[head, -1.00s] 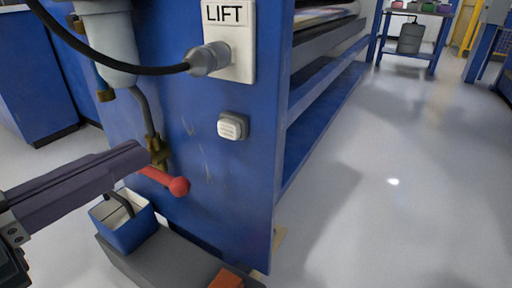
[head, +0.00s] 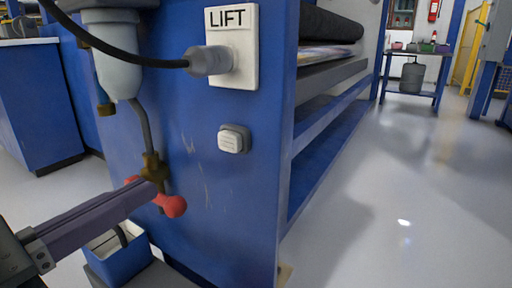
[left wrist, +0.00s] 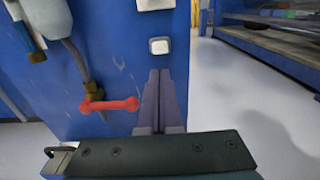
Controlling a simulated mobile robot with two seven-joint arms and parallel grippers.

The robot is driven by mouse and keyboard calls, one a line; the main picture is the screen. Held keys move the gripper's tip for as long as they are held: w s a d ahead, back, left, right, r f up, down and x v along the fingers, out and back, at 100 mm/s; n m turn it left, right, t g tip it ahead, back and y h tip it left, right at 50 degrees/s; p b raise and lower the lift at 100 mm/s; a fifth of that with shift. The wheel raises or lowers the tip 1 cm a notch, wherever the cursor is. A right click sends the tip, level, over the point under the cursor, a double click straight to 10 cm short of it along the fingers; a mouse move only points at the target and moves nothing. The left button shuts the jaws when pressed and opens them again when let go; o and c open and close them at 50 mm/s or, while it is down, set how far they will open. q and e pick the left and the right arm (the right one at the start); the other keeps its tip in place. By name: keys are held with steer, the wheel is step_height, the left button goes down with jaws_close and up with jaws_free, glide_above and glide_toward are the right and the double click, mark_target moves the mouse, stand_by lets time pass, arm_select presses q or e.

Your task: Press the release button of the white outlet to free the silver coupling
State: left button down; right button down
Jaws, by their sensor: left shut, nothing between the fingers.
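A white outlet plate (head: 245,70) marked LIFT is on the blue panel, and its lower edge shows in the left wrist view (left wrist: 155,4). A silver coupling (head: 208,61) with a black cable is plugged into it. A small white push button (head: 231,141) in a dark surround sits below the plate; it also shows in the left wrist view (left wrist: 159,46). My left gripper (head: 152,188) is shut and empty, below and left of the button in the head view. In the left wrist view its fingertips (left wrist: 160,72) appear just below the button. My right gripper is not in view.
A red valve lever (head: 172,206) on a brass fitting is by the left fingertips. A clear-grey filter bowl (head: 116,71) and hose hang left of the plate. A blue open box (head: 118,265) is below. Shelves (head: 340,120) and open floor (head: 400,200) lie to the right.

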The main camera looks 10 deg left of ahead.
mark_target(226, 144)
arm_select(q)
steer(key=x, duration=1.2)
